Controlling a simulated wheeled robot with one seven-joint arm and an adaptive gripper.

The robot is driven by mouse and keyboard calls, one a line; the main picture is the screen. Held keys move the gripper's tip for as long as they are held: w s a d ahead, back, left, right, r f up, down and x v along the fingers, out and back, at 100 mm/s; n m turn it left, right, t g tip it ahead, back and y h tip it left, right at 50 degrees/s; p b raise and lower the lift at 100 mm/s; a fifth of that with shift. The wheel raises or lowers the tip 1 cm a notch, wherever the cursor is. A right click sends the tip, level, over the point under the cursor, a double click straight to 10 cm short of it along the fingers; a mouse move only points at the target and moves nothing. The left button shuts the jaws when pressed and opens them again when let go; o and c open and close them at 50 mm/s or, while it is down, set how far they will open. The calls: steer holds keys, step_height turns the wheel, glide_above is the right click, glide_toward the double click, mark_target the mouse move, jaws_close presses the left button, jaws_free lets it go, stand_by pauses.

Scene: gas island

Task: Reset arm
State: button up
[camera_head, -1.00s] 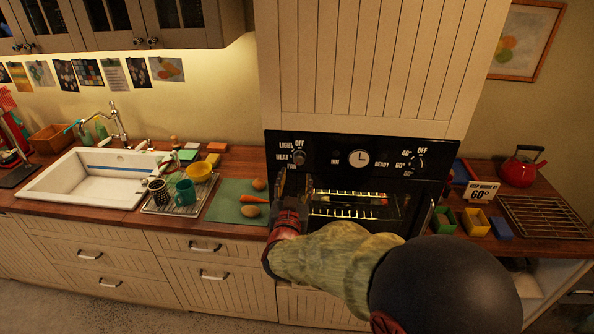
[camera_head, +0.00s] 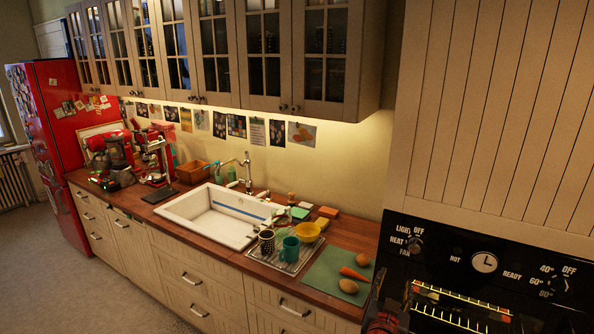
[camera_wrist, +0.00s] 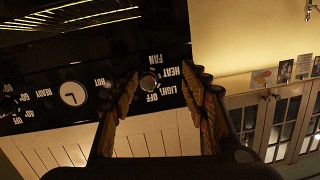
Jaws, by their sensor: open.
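My gripper (camera_wrist: 165,95) shows in the wrist view with its two fingers apart and nothing between them. The black oven panel (camera_wrist: 75,100) is behind the fingers, upside down in this view, with the left knob (camera_wrist: 148,82) seen between them. In the head view the gripper is mostly out of sight; a dark red part of my arm shows at the bottom edge, in front of the oven. The oven (camera_head: 445,250) has a lit rack inside, a round clock and two knobs.
A wooden counter (camera_head: 205,256) runs left from the oven, with a green board (camera_head: 325,277) bearing a carrot and round items, a dish rack (camera_head: 290,262) with cups, and a white sink (camera_head: 205,222). A red fridge (camera_head: 60,130) stands far left. Cabinets hang above.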

steer(key=s+a+f+n+g+y, duration=0.2)
steer(key=a+f+n+g+y, duration=0.1)
steer(key=a+f+y, duration=0.45)
steer(key=s+a+f+n+g+y+b, duration=0.2)
steer(key=s+a+f+g, duration=0.1)
steer(key=s+a, duration=0.5)
steer(key=s+d+r+g+b, duration=0.1)
steer(key=s+b, duration=0.2)
steer(key=s, duration=0.3)
steer(key=s+d+r+n+g+h+b, duration=0.1)
steer(key=s+d+r+b, duration=0.1)
steer(key=s, duration=0.4)
steer(key=s+d+r+n+b, duration=0.1)
steer(key=s+b, duration=0.3)
steer(key=s, duration=0.3)
steer(key=shift+d+r+g, duration=0.25)
steer(key=shift+d+g, duration=0.15)
steer(key=shift+s+h, duration=0.1)
steer(key=shift+h, duration=0.15)
steer(key=shift+c, duration=0.6)
